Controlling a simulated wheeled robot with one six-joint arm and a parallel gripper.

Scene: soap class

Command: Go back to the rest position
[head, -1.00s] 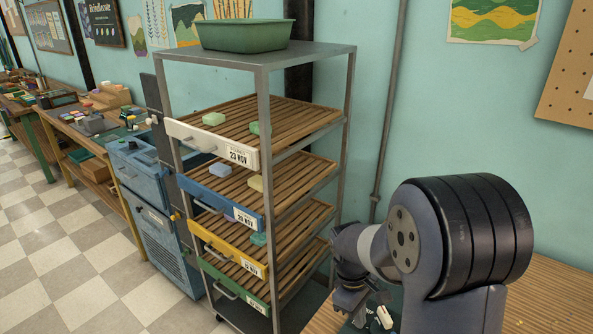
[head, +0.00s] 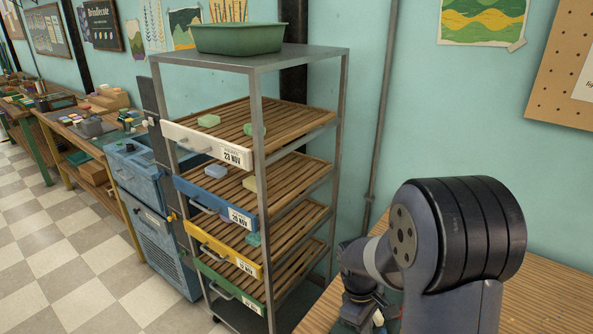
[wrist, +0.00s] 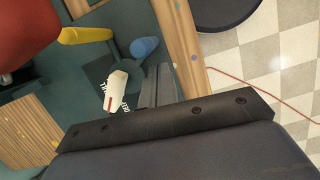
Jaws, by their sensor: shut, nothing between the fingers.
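A blue rounded piece (wrist: 144,47) and a yellow one (wrist: 86,35) are farther off.
A metal rack (head: 343,120) stands left of my arm, with slatted drawers, several soaps and a green tub (head: 238,38) on top. The wooden bench top (head: 548,290) is at right. In the wrist view, a red rounded thing (wrist: 38,30), a dark round seat (wrist: 226,12) and a cable (wrist: 270,88) show.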

